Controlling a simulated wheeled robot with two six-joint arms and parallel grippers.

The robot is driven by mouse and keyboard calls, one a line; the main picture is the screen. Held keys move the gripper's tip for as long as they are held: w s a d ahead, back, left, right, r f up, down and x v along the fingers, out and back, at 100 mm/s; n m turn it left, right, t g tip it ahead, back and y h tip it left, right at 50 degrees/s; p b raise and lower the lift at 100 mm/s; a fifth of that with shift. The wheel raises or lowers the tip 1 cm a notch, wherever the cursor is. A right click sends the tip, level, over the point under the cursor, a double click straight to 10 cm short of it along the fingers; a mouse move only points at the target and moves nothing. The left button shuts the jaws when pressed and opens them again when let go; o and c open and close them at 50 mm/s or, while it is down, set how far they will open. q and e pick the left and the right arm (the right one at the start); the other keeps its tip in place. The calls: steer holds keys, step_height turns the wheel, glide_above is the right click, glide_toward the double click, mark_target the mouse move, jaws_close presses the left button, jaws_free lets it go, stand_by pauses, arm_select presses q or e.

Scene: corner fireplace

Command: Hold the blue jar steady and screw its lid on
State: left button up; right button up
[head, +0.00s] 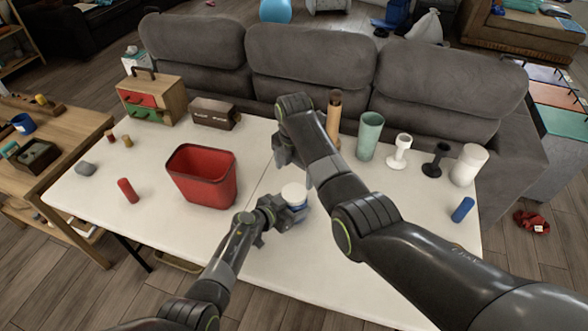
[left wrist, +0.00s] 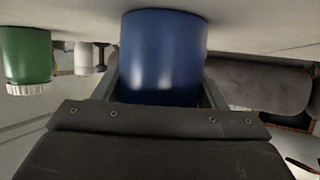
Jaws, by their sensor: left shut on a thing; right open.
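The blue jar (head: 298,208) stands near the table's middle with a round white lid (head: 294,193) on top. Whether the lid is threaded on or only resting cannot be told. My left gripper (head: 277,213) is shut on the jar from the left side. In the left wrist view the blue jar (left wrist: 163,58) fills the space between the fingers, and its lid is out of sight. My right gripper (head: 284,157) is open and empty, behind the jar and apart from the lid; its arm partly covers it.
A red bin (head: 203,177) stands left of the jar. A pale green tumbler (head: 369,137), white and black stands and a white cylinder (head: 468,165) stand at right. A green container (left wrist: 26,55) with a white ribbed end shows in the left wrist view.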

mark_target(294, 192)
stand_by(0.4)
steer(key=shift+f, duration=3.95)
steer(key=c, duration=1)
steer(key=m, duration=0.9)
steer(key=shift+m, duration=0.4)
steer(key=o, duration=1.1)
steer(key=shift+s, duration=0.1)
